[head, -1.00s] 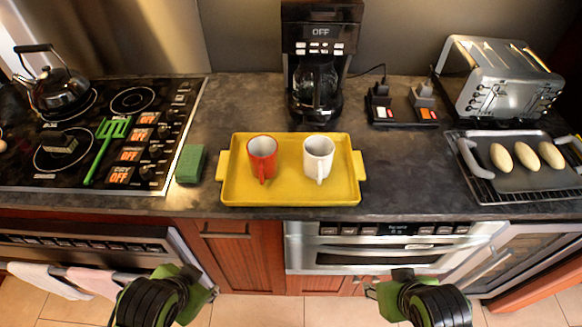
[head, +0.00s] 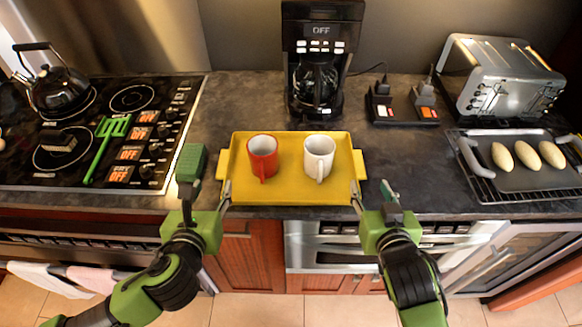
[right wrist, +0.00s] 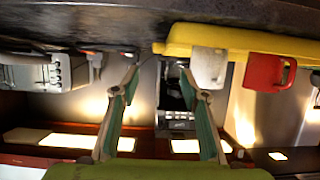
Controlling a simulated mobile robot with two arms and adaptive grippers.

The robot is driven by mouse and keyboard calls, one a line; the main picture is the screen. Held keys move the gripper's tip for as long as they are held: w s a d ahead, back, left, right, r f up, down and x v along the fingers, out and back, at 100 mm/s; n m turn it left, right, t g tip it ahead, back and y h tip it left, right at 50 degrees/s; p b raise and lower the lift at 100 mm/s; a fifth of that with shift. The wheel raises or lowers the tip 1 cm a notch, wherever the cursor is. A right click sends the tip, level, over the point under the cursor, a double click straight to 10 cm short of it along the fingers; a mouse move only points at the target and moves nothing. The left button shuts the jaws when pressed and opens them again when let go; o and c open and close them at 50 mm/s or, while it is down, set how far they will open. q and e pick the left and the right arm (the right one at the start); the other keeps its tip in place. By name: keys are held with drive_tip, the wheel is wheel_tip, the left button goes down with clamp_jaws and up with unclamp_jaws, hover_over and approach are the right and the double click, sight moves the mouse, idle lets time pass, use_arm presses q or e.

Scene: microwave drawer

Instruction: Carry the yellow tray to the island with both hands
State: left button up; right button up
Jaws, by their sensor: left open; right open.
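The yellow tray (head: 290,193) lies on the dark counter with a red mug (head: 262,160) and a white mug (head: 319,160) standing upright on it. It has a handle at each short end. My left gripper (head: 207,192) is open at the tray's front left corner, below the left handle. My right gripper (head: 372,190) is open at the front right corner, below the right handle. Neither visibly holds the tray. In the right wrist view my right gripper (right wrist: 160,88) has spread, empty fingers, with the yellow tray (right wrist: 230,38) beside it. The island is not in view.
A green sponge (head: 191,163) lies left of the tray, close to my left gripper. A coffee maker (head: 318,60) stands behind the tray. The stove (head: 90,135) is at left; a toaster (head: 505,75) and a pan of rolls (head: 525,178) are at right.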

sight(223, 163)
use_arm(q)
drive_tip(key=shift+w, duration=0.1)
use_arm(e)
drive_tip(key=shift+w, duration=0.1)
use_arm(q)
drive_tip(key=x, duration=1.3)
drive_tip(key=shift+w+f, duration=0.25)
drive_tip(key=shift+w, duration=0.05)
use_arm(e)
drive_tip(key=x, duration=1.3)
drive_tip(key=shift+w+f, duration=0.2)
drive_tip(key=shift+w, duration=0.1)
use_arm(q)
clamp_jaws()
use_arm(e)
clamp_jaws()
use_arm(q)
drive_tip(key=shift+r, duration=0.3)
use_arm(e)
drive_tip(key=shift+r, duration=0.25)
